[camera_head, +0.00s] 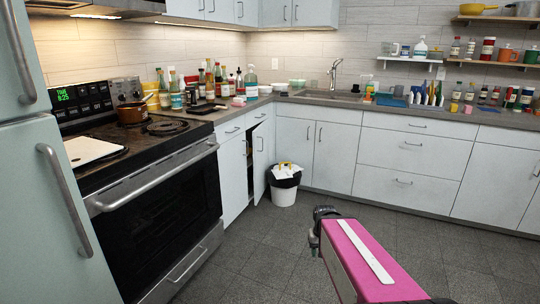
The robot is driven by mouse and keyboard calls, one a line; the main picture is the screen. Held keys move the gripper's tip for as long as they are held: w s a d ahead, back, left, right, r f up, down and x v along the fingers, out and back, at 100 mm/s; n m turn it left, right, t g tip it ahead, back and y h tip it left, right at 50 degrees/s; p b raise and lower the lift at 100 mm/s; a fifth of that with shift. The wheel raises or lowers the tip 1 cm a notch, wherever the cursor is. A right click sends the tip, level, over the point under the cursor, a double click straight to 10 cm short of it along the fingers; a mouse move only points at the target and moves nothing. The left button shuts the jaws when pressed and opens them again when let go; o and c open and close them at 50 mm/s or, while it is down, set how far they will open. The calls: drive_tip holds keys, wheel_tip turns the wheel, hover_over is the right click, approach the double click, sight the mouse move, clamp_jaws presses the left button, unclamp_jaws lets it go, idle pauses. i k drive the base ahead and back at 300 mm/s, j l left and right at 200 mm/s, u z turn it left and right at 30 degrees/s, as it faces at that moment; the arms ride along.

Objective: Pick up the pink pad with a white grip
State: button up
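A small pink item (238,101) lies on the counter in the back left corner, in front of several bottles. It may be the pink pad, but it is too small to make out a white grip. Another small pinkish item (468,109) is on the right counter, also too small to identify. The large pink block with a white strip at the bottom centre appears to be a link of my own arm, with dark joint parts at its ends. My gripper's fingers do not show.
A stove (150,190) with an orange pot (131,114) stands at left. A white bin (284,190) sits by a partly open cabinet door (261,158). Bottles crowd the counter corner. A sink (330,95) is at the back. The grey floor (250,245) is clear.

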sight(238, 102)
drive_tip(key=i+l, duration=0.1)
drive_tip(key=i, duration=0.7)
drive_tip(key=i+l, duration=0.15)
drive_tip(key=i, duration=0.7)
drive_tip(key=j+u, duration=0.05)
